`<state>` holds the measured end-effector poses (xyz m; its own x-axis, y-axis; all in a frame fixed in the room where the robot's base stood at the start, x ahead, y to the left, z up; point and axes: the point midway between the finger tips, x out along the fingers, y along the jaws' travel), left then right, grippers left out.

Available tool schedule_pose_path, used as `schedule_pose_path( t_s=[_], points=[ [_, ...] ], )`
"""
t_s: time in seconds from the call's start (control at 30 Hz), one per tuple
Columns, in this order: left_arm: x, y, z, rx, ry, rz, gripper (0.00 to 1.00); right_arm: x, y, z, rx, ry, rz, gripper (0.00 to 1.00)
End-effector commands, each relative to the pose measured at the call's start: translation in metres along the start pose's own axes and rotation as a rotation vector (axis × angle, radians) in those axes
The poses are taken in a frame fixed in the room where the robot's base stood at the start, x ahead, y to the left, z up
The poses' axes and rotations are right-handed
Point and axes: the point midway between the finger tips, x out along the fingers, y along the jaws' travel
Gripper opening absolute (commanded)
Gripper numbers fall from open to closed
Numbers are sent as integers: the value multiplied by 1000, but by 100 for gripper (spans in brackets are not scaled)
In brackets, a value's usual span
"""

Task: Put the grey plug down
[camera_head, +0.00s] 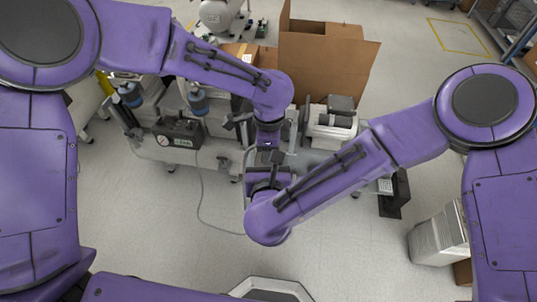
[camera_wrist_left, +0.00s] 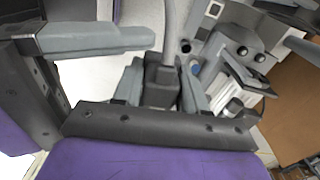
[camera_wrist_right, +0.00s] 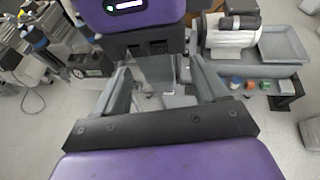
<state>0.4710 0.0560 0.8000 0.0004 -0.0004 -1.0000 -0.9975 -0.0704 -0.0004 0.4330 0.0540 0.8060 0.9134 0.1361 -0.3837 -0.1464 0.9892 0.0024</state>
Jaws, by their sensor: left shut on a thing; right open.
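The grey plug (camera_wrist_left: 161,82) is a dark grey block between the fingers of my left gripper (camera_wrist_left: 162,88) in the left wrist view. My left gripper is shut on it. In the head view my left gripper (camera_head: 268,145) points down near the middle, just above my right gripper (camera_head: 268,160) in the picture. My right gripper is open; its fingers (camera_wrist_right: 163,85) stand apart in the right wrist view, with grey parts of the left gripper showing between them. The plug cannot be made out in the head view.
A bench with a dark gauge box (camera_head: 178,133) stands behind at left. A white cylindrical machine (camera_wrist_right: 232,36) sits on a grey tray, with small coloured items (camera_wrist_right: 250,84) below. A cardboard box (camera_head: 325,60) stands behind. My two grippers are very close together. Open floor lies in front.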

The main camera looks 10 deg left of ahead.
Motion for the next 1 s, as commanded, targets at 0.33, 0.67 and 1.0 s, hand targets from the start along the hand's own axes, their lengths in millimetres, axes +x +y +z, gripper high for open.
schedule_pose_path(
  t_s=[0.33, 0.67, 1.0],
  points=[
    [0, 0, 0, 0, 0, 0, 0, 30, 0, 0, -3, 0, 1, 72],
    [0, 0, 0, 0, 1, 0, 0, 29, 0, 0, -3, 0, 1, 20],
    [0, 0, 0, 0, 1, 0, 71, 29, 0, 0, -2, -1, 2, 15]
  ],
)
